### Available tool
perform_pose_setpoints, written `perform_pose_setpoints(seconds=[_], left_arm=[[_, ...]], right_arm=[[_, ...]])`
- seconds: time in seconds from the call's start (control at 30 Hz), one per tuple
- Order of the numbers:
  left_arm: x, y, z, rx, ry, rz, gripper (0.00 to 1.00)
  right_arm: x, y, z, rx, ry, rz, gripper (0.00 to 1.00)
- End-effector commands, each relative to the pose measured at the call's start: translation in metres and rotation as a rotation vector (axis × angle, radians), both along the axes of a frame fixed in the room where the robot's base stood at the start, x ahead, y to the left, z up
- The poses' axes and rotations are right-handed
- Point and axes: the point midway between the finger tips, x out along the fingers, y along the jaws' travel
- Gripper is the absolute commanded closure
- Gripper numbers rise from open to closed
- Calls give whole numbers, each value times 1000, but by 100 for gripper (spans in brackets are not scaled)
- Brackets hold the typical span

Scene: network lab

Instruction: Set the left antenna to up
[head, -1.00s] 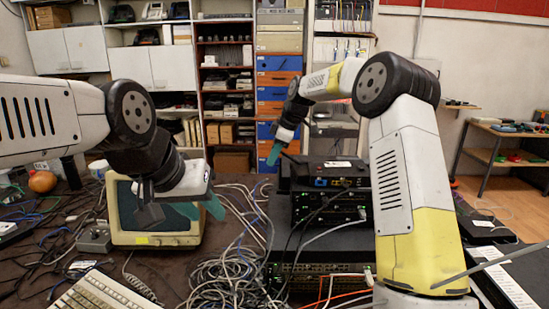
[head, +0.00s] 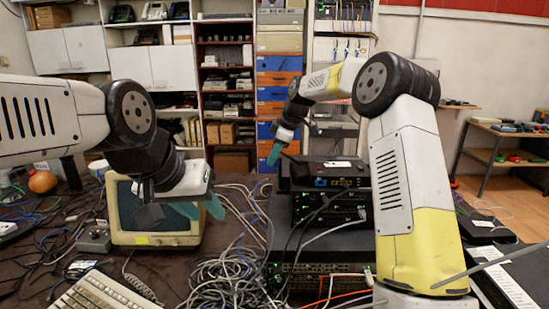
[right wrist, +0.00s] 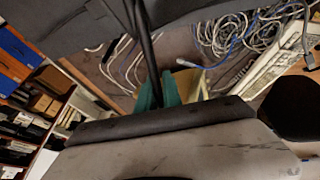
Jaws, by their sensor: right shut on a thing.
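The router (head: 338,168) is a black box on top of a stack of network gear, right of centre in the head view. My right gripper (head: 273,154) is at the router's left end with its teal tips down. In the right wrist view a thin black antenna (right wrist: 150,48) runs from the dark router body at the top to between the teal fingers. My right gripper (right wrist: 160,97) is shut on it; the end between the fingers is partly hidden. My left gripper (head: 200,210) hangs in front of the monitor, away from the router; its finger gap is unclear.
A beige monitor (head: 155,238) stands left of the stack. A tangle of cables (head: 228,270) lies between them. A keyboard (head: 108,292) lies at the front left. More network boxes with plugged cables (head: 330,208) are under the router. Shelves stand behind.

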Motion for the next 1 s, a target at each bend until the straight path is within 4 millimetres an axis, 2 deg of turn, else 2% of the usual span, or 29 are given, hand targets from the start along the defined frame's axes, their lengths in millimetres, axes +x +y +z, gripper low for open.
perform_pose_setpoints(seconds=[0.27, 0.47, 1.0], left_arm=[[0, 0, 0, 0, 0, 0, 64], [0, 0, 0, 0, 0, 0, 64], [0, 0, 0, 0, 0, 0, 64]], right_arm=[[1, -1, 2, 13, -3, -2, 100], [1, -6, 9, 86, -1, -4, 100], [1, -34, 48, 541, -1, -7, 100]])
